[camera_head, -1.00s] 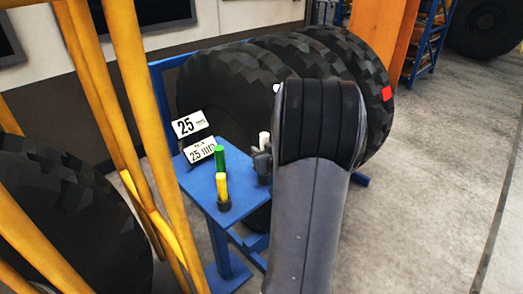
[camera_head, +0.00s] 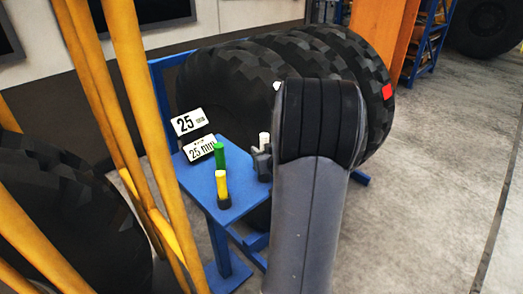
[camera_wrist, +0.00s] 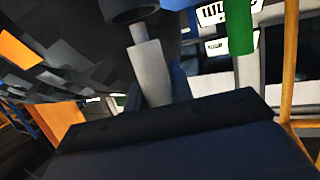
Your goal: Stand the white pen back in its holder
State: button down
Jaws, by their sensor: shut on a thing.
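The white pen (camera_head: 264,139) stands roughly upright at my gripper (camera_head: 262,160), over the right side of the blue stand. My arm hides much of the gripper. In the wrist view the pen (camera_wrist: 151,70) rises from the dark gripper body, and its narrower end points at a dark round holder (camera_wrist: 130,10) at the top edge. I cannot tell whether that end is inside the holder or just short of it. My gripper is shut on the pen; its fingertips are not clear.
Large tyres (camera_head: 225,85) stand close behind. Yellow bars (camera_head: 130,90) rise at the left.

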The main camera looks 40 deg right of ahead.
jog(key=shift+f+b, duration=1.85)
jog(key=shift+f, duration=0.4)
jog(key=c, duration=1.2)
grip_release()
jog(key=shift+o, duration=0.2)
jog(key=shift+r, duration=0.1)
jog(key=v, duration=1)
jog(key=shift+s+p, duration=0.35)
jog(key=shift+p, duration=0.1)
jog(key=x, duration=1)
jog(key=shift+w+r, duration=0.3)
jog(key=shift+w, duration=0.15)
jog(key=shift+r, duration=0.25)
jog(key=shift+s, duration=0.1)
